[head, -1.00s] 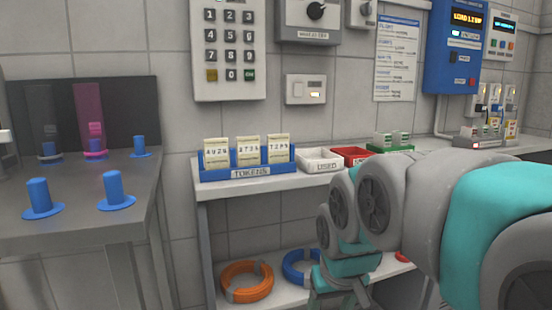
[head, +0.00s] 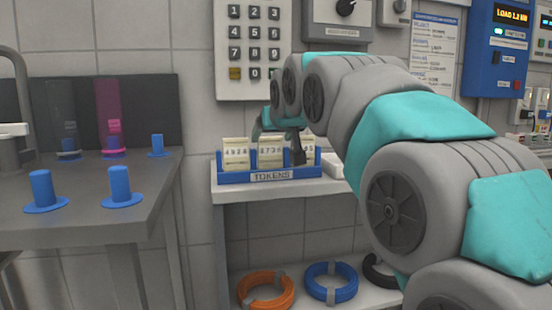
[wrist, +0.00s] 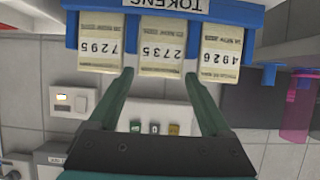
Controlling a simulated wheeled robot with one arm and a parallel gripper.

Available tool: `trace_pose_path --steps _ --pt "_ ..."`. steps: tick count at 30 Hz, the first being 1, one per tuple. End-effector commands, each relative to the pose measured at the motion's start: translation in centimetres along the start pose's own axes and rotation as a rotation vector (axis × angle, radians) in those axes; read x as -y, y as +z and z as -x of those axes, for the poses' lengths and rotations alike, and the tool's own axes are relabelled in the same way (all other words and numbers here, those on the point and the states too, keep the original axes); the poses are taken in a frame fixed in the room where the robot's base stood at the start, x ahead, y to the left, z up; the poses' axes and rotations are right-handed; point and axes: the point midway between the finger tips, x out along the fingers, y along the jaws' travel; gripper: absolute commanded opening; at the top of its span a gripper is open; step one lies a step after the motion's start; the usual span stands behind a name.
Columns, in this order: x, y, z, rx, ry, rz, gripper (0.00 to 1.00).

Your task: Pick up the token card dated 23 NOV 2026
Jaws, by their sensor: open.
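Three cream token cards stand in the blue TOKENS holder (head: 233,178), which shows upside down in the wrist view (wrist: 230,13). In the wrist view they are card 7295 (wrist: 98,45), card 2735 (wrist: 162,48) and card 4926 (wrist: 219,50). Each has a small date line, too small to read surely, so I cannot tell which is dated 23 NOV 2026. My gripper (wrist: 160,76) is open and empty, its fingertips on either side of the middle card 2735. In the head view my gripper (head: 278,143) is at the holder and partly hides the right card.
The holder stands on a white shelf (head: 230,196), with orange (head: 265,291) and blue (head: 330,283) coils below. A keypad (head: 255,48) hangs on the wall behind. A grey bench (head: 100,226) with blue pegs is at left. My arm covers the shelf's right side.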

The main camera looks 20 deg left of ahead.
Motion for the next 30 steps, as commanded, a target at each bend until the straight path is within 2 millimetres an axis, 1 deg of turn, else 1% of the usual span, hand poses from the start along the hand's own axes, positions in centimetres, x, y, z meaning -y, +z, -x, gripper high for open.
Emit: trace_pose_path --steps 1,3,8,10,15,18,21,27,30 --pt "0.0 0.1 -0.7 0.003 0.0 0.0 0.82" --pt "0.0 0.1 -1.3 0.003 0.0 0.0 0.82" --pt "0.0 0.1 -2.1 0.001 0.0 0.0 0.82" --pt "0.0 0.2 -2.8 0.001 0.001 0.0 0.82" --pt "0.1 0.5 -5.3 0.005 0.0 0.0 0.82" --pt "0.0 0.5 -6.3 0.005 0.0 -0.001 0.82" --pt "-0.1 0.4 -6.8 0.003 0.001 -0.001 0.82" --pt "-0.1 0.4 -6.8 0.003 0.001 -0.001 0.82" --pt "-0.1 0.4 -6.8 0.003 0.001 0.0 0.71"
